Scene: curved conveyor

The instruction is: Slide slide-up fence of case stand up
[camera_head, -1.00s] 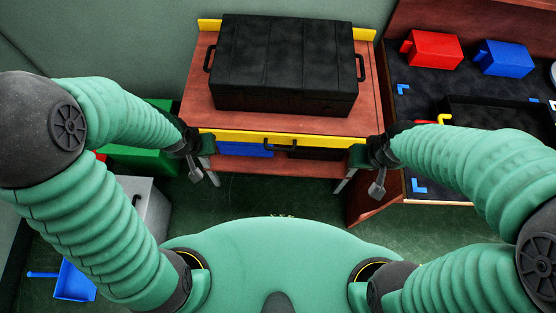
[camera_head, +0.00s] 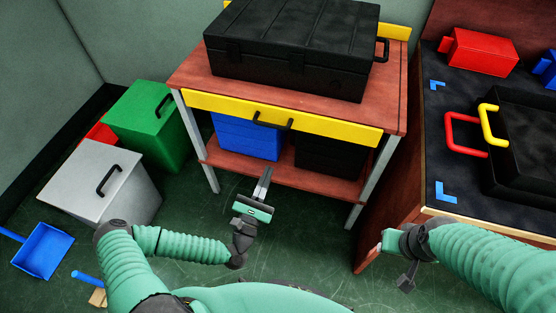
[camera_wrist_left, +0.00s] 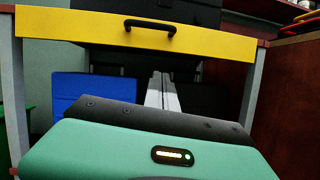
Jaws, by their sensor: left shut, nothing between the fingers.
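The case stand (camera_head: 190,75) is a red-brown wooden table with grey legs and a lower shelf. Its yellow front fence (camera_head: 225,106) runs along the front edge and carries a black handle (camera_head: 272,121). In the left wrist view the fence (camera_wrist_left: 75,28) and its handle (camera_wrist_left: 150,25) are above the fingers. My left gripper (camera_head: 264,180) is shut and empty, pointing at the stand from below and in front of the handle, apart from it. It also shows in the left wrist view (camera_wrist_left: 162,92). My right gripper (camera_head: 386,240) is at the right; its fingers are unclear.
A large black case (camera_head: 290,50) lies on the stand. Blue (camera_head: 245,137) and black (camera_head: 330,155) boxes sit on the shelf. Green (camera_head: 145,125) and grey (camera_head: 100,185) bins stand left. A dark-topped bench (camera_head: 440,120) with a black tray (camera_head: 530,140) is at right.

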